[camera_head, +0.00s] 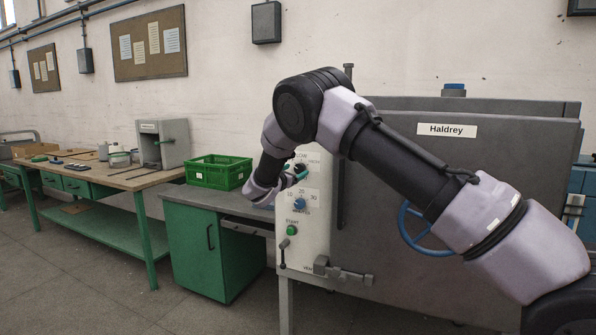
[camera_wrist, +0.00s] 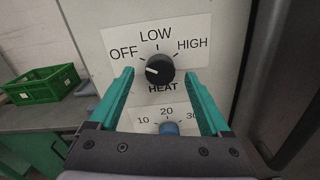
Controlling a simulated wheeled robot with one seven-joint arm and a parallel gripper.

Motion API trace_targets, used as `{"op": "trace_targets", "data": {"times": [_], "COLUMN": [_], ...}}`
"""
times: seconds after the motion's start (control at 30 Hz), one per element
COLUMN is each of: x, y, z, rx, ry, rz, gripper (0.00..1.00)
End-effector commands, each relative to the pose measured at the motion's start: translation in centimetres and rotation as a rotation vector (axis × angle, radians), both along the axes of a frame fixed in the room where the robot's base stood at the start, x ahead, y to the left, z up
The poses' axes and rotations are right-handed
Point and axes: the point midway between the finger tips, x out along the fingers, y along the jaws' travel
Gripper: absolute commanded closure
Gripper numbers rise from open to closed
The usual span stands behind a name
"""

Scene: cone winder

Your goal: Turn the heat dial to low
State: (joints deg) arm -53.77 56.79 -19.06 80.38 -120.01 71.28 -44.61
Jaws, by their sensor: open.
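The black heat dial (camera_wrist: 160,69) sits on a white panel between my fingertips in the wrist view, above the word HEAT. Its white pointer mark is on the left, toward the OFF side and away from LOW, which is printed above the dial. HIGH is at the right. My gripper (camera_wrist: 157,73) is open, with one teal finger on each side of the dial. A gap shows on both sides, and I cannot tell how deep the fingertips reach. In the head view my gripper (camera_head: 302,174) is at the upper panel and partly hides the dial area.
A blue timer dial (camera_head: 299,203) is below the heat dial, with a green start button (camera_head: 292,230) under it. A green crate (camera_head: 218,171) stands on the bench at left. The grey Haldrey machine (camera_head: 400,200) fills the right side, behind my arm.

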Motion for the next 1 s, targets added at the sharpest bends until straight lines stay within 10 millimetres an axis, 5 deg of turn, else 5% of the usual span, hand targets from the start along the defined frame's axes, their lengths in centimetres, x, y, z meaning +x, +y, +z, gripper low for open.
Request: {"op": "trace_targets", "data": {"times": [0.2,0.53,0.57,0.77,1.0], "x": [2.3,2.6,2.6,2.6,2.6], "y": [-0.8,-1.0,-1.0,-1.0,-0.9], "z": [-0.1,0.0,0.0,0.0,0.0], "rx": [-0.001,-0.001,-0.001,0.0,0.014], "ry": [0.001,0.001,0.001,0.001,-0.004], "rz": [0.0,0.0,0.0,0.0,0.0], "gripper": [0.19,0.19,0.23,0.99,1.0]}}
